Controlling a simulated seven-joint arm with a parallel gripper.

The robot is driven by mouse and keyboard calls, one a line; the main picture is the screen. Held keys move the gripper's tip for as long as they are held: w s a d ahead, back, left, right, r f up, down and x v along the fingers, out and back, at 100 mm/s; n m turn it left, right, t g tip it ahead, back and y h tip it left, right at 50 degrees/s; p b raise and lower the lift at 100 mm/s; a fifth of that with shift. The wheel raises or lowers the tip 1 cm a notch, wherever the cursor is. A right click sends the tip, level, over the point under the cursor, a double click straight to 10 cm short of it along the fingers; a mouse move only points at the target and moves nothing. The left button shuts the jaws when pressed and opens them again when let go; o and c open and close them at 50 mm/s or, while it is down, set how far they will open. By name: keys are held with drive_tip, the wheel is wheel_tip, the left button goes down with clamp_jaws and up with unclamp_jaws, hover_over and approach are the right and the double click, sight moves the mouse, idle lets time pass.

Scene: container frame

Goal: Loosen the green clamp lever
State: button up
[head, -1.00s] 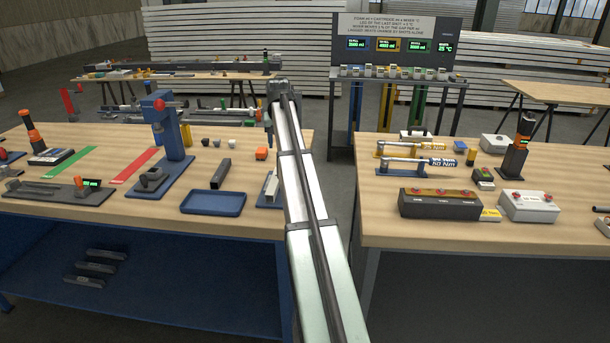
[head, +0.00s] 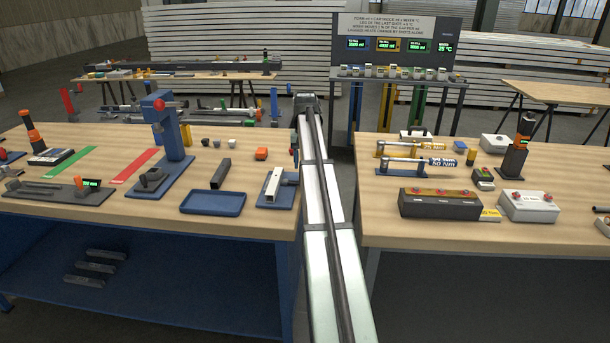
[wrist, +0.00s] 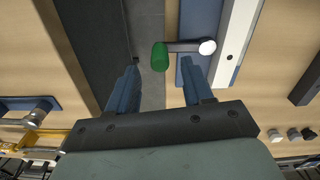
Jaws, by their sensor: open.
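The green clamp lever (wrist: 160,57) shows in the wrist view as a green grip on a grey arm, which runs right to a round white end. It lies over a blue base plate (wrist: 187,72) beside a long pale metal profile (wrist: 234,45). My gripper (wrist: 158,84) is open, with its two blue fingers apart and nothing between them. The green grip appears just beyond the gap between the fingertips; I see no clear contact.
An empty blue tray (head: 212,203) and a dark square tube (head: 220,173) lie left of the clamp plate. A blue press (head: 170,130) stands farther left. A floor gap separates the left bench from the right bench (head: 375,215). The air around the lever looks clear.

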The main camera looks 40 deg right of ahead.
drive_tip(key=shift+f, duration=2.7)
drive_tip(key=shift+c, duration=0.3)
clamp_jaws()
